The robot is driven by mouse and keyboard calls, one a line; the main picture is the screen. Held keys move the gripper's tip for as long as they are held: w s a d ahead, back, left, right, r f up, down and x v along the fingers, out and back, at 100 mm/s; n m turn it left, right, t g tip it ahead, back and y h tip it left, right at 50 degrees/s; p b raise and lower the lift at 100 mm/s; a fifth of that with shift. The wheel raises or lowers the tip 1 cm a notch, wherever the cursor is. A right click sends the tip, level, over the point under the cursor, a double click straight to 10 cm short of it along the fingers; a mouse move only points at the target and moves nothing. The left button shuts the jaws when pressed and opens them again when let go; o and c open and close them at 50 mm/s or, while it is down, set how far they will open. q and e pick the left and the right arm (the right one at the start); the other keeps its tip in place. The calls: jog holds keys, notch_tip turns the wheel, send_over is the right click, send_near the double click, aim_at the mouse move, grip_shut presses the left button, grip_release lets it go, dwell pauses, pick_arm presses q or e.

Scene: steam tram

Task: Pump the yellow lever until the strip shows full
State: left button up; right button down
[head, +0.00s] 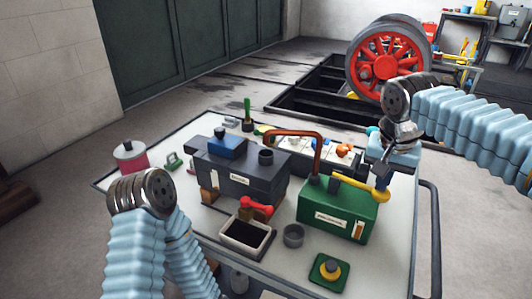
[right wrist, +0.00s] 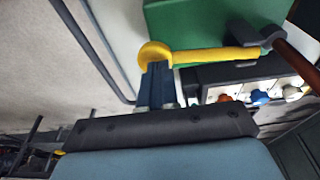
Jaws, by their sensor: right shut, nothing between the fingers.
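The yellow lever (head: 358,188) sticks out from the top of a green pump box (head: 322,212) at the right of the trolley top. It ends in a round yellow knob and also shows in the right wrist view (right wrist: 215,55). My right gripper (head: 380,182) points down with its fingers shut and empty, right at the knob end. In the right wrist view its blue fingertips (right wrist: 157,72) meet the knob; I cannot tell whether they press on it. A small strip (head: 358,230) on the box front shows orange; its exact level is too small to read. My left gripper is not visible.
A dark machine block (head: 240,175) with a red tap (head: 256,206) stands left of the pump, above a black-filled tray (head: 246,236). A copper pipe (head: 318,150) arches behind the lever. A grey cup (head: 293,236) and a green-based yellow button (head: 329,271) sit in front.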

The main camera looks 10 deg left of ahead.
notch_tip(320, 180, up, 5)
jog(key=p, duration=0.4)
jog(key=shift+r+p, duration=0.2)
jog(key=shift+p, duration=0.1)
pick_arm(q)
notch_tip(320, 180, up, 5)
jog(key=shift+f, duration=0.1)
pick_arm(e)
jog(key=shift+f, duration=0.1)
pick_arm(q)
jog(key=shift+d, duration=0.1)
pick_arm(e)
jog(key=shift+f+b, duration=1.25)
jog(key=shift+f, duration=0.25)
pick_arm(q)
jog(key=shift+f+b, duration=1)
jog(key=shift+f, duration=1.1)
pick_arm(e)
jog(key=shift+f, duration=1.4)
notch_tip(320, 180, up, 6)
jog(key=p, duration=0.5)
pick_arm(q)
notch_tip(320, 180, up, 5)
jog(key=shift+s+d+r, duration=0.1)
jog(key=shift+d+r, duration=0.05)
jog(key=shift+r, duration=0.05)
pick_arm(e)
jog(key=shift+f, duration=0.1)
